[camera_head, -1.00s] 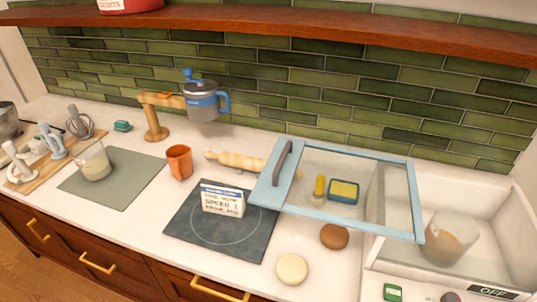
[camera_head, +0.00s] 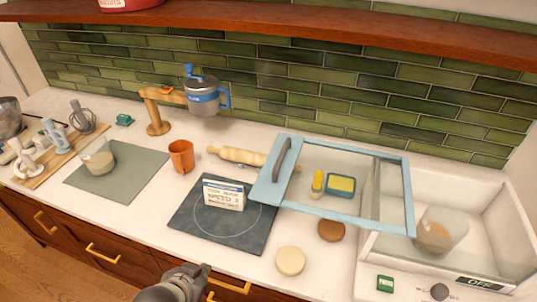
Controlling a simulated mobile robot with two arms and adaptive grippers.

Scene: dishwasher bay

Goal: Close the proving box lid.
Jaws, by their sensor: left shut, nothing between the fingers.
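The proving box (camera_head: 505,215) is a white open-topped box at the right, with a clear vessel (camera_head: 441,233) of brownish contents inside. Its lid (camera_head: 335,215), a clear pane in a light blue frame, stands open, extending left from the box over the counter. A grey handle (camera_head: 282,160) is on the lid's left end. My left gripper (camera_head: 205,271) is at the bottom edge, in front of the counter, below and left of the lid. It is shut and empty, apart from the lid. My right gripper is not in view.
A text card (camera_head: 224,195) stands on a dark slab (camera_head: 245,238) left of the lid. A pale round piece (camera_head: 291,261) and a brown one (camera_head: 331,230) lie near the lid. A rolling pin (camera_head: 237,156) and orange cup (camera_head: 181,157) are behind. The box's panel reads OFF (camera_head: 482,283).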

